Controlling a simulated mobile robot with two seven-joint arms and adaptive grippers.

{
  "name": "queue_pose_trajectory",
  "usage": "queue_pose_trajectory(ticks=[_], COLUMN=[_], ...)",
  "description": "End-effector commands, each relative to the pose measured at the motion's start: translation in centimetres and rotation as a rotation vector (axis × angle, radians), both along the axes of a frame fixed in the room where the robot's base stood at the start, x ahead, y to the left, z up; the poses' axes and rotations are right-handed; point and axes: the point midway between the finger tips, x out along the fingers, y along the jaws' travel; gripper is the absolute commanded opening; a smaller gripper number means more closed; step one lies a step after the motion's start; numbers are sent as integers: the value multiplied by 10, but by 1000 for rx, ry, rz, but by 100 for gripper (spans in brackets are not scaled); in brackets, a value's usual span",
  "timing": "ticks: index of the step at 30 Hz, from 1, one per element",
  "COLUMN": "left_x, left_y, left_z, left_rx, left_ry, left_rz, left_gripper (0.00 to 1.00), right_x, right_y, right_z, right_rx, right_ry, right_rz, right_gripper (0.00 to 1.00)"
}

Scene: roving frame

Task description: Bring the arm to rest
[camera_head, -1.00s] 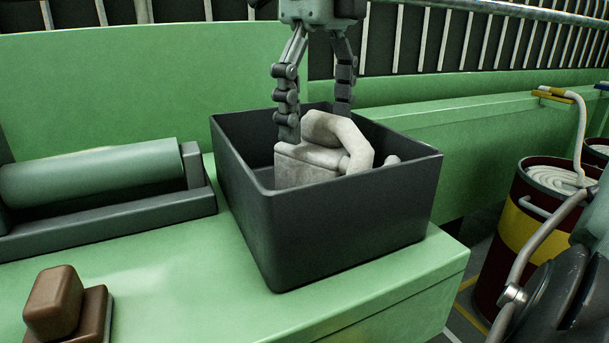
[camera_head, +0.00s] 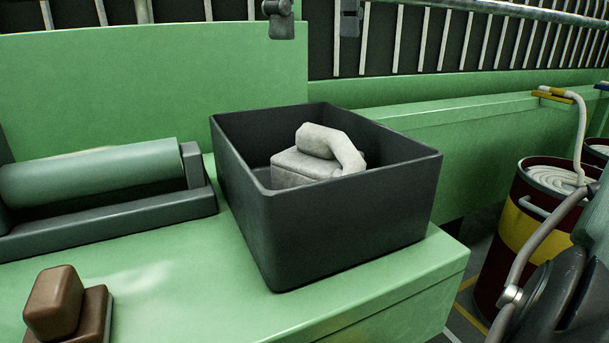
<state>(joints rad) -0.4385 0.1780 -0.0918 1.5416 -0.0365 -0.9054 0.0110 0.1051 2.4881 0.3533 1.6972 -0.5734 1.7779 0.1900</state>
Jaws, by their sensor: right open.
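My right gripper (camera_head: 315,20) is at the top edge of the head view, with only its two fingertips showing. They are wide apart with nothing between them, above the dark grey bin. A pale grey, blocky thing with a bent, rounded upper part (camera_head: 318,157) lies inside the bin, apart from the fingers. Its lower part is hidden by the bin's front walls. My left gripper is not in view.
The open dark grey bin (camera_head: 345,225) stands on a green bench (camera_head: 190,265). A green roller in a grey cradle (camera_head: 95,178) and brown blocks (camera_head: 55,303) are at left. A dark red drum with a yellow band (camera_head: 522,235) stands at right.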

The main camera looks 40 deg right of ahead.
Motion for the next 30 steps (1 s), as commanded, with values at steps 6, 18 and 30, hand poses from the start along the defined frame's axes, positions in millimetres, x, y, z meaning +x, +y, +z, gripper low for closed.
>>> queue_pose_trajectory(ticks=[6,18,30], left_x=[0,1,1], left_y=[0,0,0], left_z=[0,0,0], left_rx=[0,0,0], left_ry=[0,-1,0], left_rz=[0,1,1], left_gripper=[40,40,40], right_x=[0,0,-1], right_y=[0,0,0], right_z=[21,19,-50], right_rx=[0,0,1], right_ry=[0,1,3], right_rz=[0,1,2], right_gripper=[99,99,99])
